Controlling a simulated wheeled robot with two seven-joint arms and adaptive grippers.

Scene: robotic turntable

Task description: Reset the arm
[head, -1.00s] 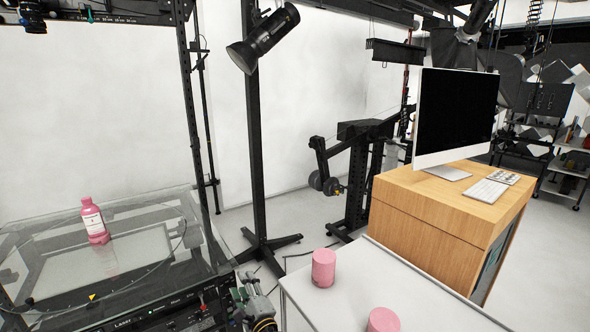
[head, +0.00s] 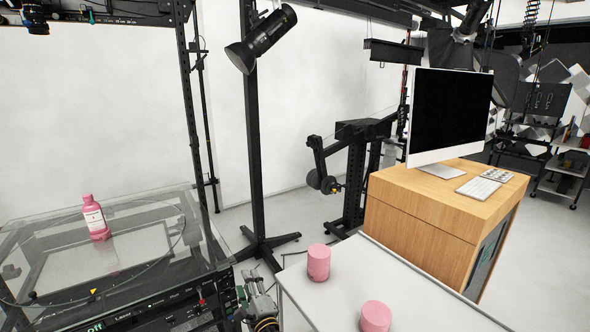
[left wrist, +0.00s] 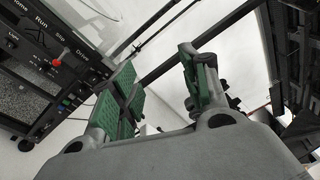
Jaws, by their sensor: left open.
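My left gripper (head: 257,290) shows at the bottom of the head view, beside the front right corner of the turntable unit and left of the white table. In the left wrist view its two green-padded fingers (left wrist: 160,85) stand apart, with nothing between them. My right gripper is not in view. A pink bottle (head: 95,218) with a white label stands upright on the glass turntable (head: 140,270) at the left, well away from the gripper.
A white table (head: 350,275) holds two pink cylinders (head: 318,262) (head: 375,316). A wooden cabinet (head: 425,215) carries a monitor (head: 450,115) and keyboard (head: 478,187). A black light stand (head: 252,140) rises behind. The turntable's control panel (left wrist: 55,50) is close to the gripper in the wrist view.

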